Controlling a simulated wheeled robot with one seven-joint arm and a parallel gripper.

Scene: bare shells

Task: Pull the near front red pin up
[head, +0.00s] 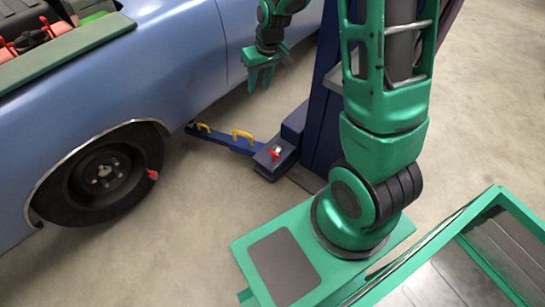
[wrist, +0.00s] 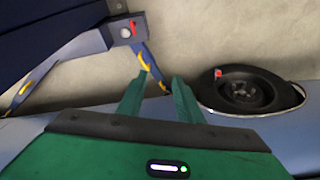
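A red pin (head: 275,153) stands on the dark blue pivot block (head: 268,167) at the foot of the lift post. It also shows in the wrist view as a small red bar (wrist: 133,28) near the top. The blue lift arm (head: 232,142) with yellow handles runs from that block under the car. My gripper (head: 262,80) hangs in front of the car door, above and apart from the pin. In the wrist view its two green fingers (wrist: 160,77) are spread with nothing between them. A second small red piece (head: 152,174) shows at the car's wheel.
The blue car (head: 180,50) fills the left, its dark wheel (head: 100,180) below. The dark blue lift post (head: 325,100) rises beside the pivot block. Bare concrete floor (head: 205,215) lies open in front of the lift arm.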

